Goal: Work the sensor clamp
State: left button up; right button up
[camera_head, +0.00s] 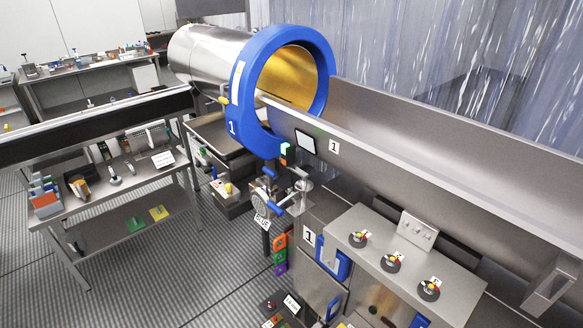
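A steel drum (205,55) with a thick blue ring (243,100) at its open end stands at the upper middle. Its inside looks golden. Just below the ring are a small green-topped part (285,150) and a metal fitting with blue handles (300,186). I cannot tell which of these is the sensor clamp, or whether it is open or shut. A round metal disc (260,200) sits beside the fitting, with a small white label under it. Neither of my grippers is in view.
A long steel trough (430,150) runs from the ring to the right. Below it is a panel with several red-and-yellow knobs (392,262). A steel bench (140,180) with tools stands at the left, with a conveyor (90,125) behind. Grated floor (150,275) is clear at lower left.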

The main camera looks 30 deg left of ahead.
aim_at(276, 208)
jog(key=u, duration=1.25)
